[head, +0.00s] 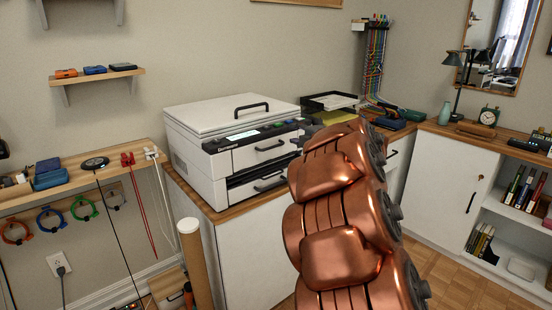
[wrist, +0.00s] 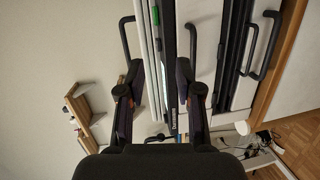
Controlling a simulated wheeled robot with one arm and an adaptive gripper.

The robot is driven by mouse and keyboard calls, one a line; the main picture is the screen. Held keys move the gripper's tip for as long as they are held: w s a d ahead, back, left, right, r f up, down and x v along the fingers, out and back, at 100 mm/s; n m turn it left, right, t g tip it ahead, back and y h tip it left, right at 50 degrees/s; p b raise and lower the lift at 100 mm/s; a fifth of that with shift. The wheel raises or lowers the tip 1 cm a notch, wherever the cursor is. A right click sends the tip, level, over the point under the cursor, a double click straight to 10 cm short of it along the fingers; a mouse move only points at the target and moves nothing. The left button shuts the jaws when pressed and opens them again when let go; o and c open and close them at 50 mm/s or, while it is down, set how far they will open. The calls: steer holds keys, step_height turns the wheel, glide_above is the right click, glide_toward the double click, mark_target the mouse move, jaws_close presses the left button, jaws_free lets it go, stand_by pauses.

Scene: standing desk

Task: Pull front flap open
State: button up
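A white printer (head: 215,150) stands on a wood-topped white cabinet. Its lid carries a black handle (head: 251,107), and its dark control panel (head: 255,134) runs along the upper front edge. Below are two white front panels with black handles, an upper one (head: 245,156) and a lower one (head: 247,190); both look shut. I cannot tell for certain which is the flap. My gripper (wrist: 160,98) is open and empty, facing the printer's edge. In the head view my copper arm mostly hides it.
A paper tray (head: 332,104) stands behind the printer's right side. A shelf (head: 75,175) with small boxes and hanging cables is at left. A tan tube (head: 196,260) stands before the cabinet. A white cabinet (head: 440,180) is at right, with open floor (head: 460,285) in front.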

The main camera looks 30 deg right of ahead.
mark_target(271, 152)
steer(key=w+a+f+n+y+b, duration=0.1)
steer(key=w+a+f+n+y, duration=0.1)
steer(key=w+f, duration=0.4)
steer(key=shift+w+a+f+g+y, duration=0.2)
steer(key=shift+w+a+g+y, duration=0.1)
steer(key=shift+w+a+y, duration=0.3)
steer(key=shift+w+d, duration=0.1)
jaws_close()
stand_by(0.6)
